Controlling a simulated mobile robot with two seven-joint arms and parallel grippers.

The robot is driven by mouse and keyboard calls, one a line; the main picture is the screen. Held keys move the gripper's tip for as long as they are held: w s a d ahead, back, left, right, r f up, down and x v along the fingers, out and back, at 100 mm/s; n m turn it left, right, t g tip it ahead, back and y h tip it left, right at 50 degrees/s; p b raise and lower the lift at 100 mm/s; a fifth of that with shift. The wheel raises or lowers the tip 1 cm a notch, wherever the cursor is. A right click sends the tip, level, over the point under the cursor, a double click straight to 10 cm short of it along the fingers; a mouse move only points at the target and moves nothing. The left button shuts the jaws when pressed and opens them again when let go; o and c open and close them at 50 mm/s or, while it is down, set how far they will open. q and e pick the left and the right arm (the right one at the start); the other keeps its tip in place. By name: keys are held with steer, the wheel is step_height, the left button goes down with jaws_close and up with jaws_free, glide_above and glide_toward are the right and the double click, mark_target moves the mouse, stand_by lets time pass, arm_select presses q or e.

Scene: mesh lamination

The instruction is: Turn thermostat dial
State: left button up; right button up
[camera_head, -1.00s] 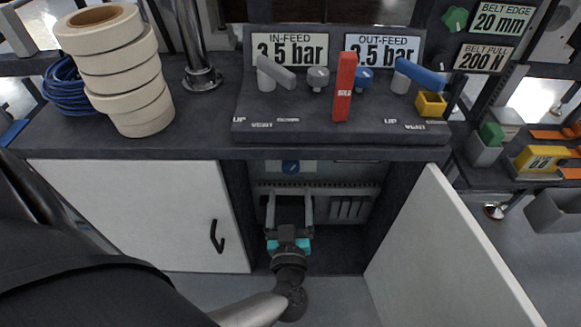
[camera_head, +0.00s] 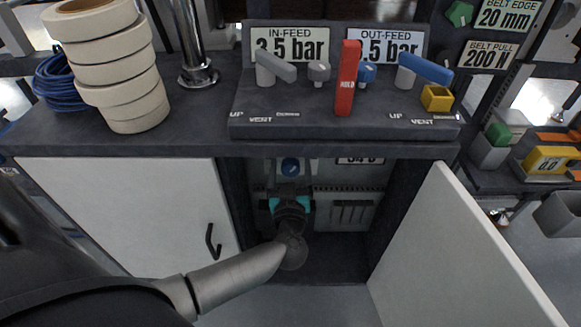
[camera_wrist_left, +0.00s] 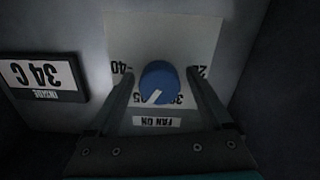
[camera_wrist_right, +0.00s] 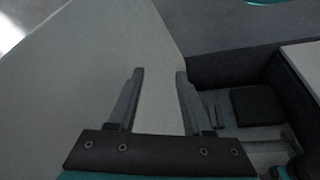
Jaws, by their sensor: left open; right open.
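The blue thermostat dial (camera_head: 290,166) is on the back wall inside the open cabinet. In the left wrist view the dial (camera_wrist_left: 160,76) has a white pointer line and sits on a pale scale plate (camera_wrist_left: 190,32), above a FAN ON label (camera_wrist_left: 157,122) in the picture. My left gripper (camera_head: 291,178) is inside the cabinet in front of the dial. Its open fingers stand on either side of the dial, with gaps showing; contact is not visible. A display reading 34 C (camera_wrist_left: 45,76) is beside the plate. My right gripper (camera_wrist_right: 160,76) is open and empty.
The white cabinet door (camera_head: 450,245) stands open on the right; the closed door (camera_head: 120,205) is on the left. The console (camera_head: 340,128) with a red HOLD lever (camera_head: 347,80) is above. Tape rolls (camera_head: 110,65) and blue cable (camera_head: 58,85) stand at left.

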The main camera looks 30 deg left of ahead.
arm_select(q)
jaws_close()
stand_by(0.7)
steer(key=n+p, duration=0.2)
steer(key=p, duration=0.1)
steer(key=shift+n+p, duration=0.5)
steer(key=shift+n, duration=0.3)
steer(key=shift+f+n, duration=0.1)
steer(key=shift+n, duration=0.7)
steer(key=n, duration=0.2)
steer(key=shift+s+f+n, duration=0.1)
steer(key=shift+n, duration=2.1)
arm_select(e)
step_height(320, 180, down, 8)
steer(key=s+g, duration=0.1)
steer(key=s, duration=0.1)
steer(key=shift+w+d+r, duration=0.1)
steer(key=shift+r, duration=0.1)
